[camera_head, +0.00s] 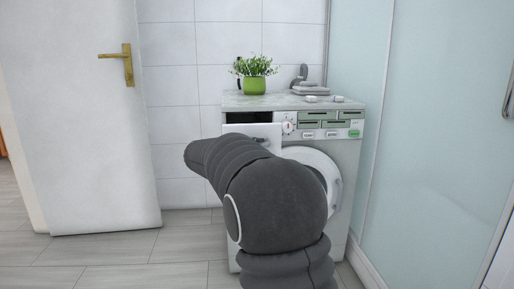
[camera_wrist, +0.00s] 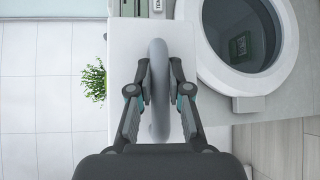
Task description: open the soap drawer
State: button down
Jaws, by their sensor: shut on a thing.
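The washing machine (camera_head: 347,160) stands against the tiled wall. Its soap drawer (camera_head: 262,131) is at the upper left of its front. The white drawer front stands out from the machine, with a dark opening (camera_head: 249,117) showing above and behind it. In the wrist view, the drawer front (camera_wrist: 126,60) carries a grey bar handle (camera_wrist: 158,115). My gripper (camera_wrist: 159,78) is shut on this handle, one finger on each side. In the head view my arm hides the gripper and the handle.
The round door (camera_wrist: 250,85) of the machine is beside the drawer. A potted plant (camera_head: 255,83) and small items (camera_head: 309,89) stand on top. A white room door (camera_head: 95,130) is at the left and a glass shower panel (camera_head: 430,150) at the right. Floor at the left is clear.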

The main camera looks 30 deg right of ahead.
jog(key=c, duration=1.1)
grip_release()
jog(key=shift+s+a+f, duration=0.1)
jog(key=shift+s+a, duration=0.05)
jog(key=v, duration=1.1)
jog(key=shift+s+a, duration=0.25)
jog(key=shift+a, duration=0.05)
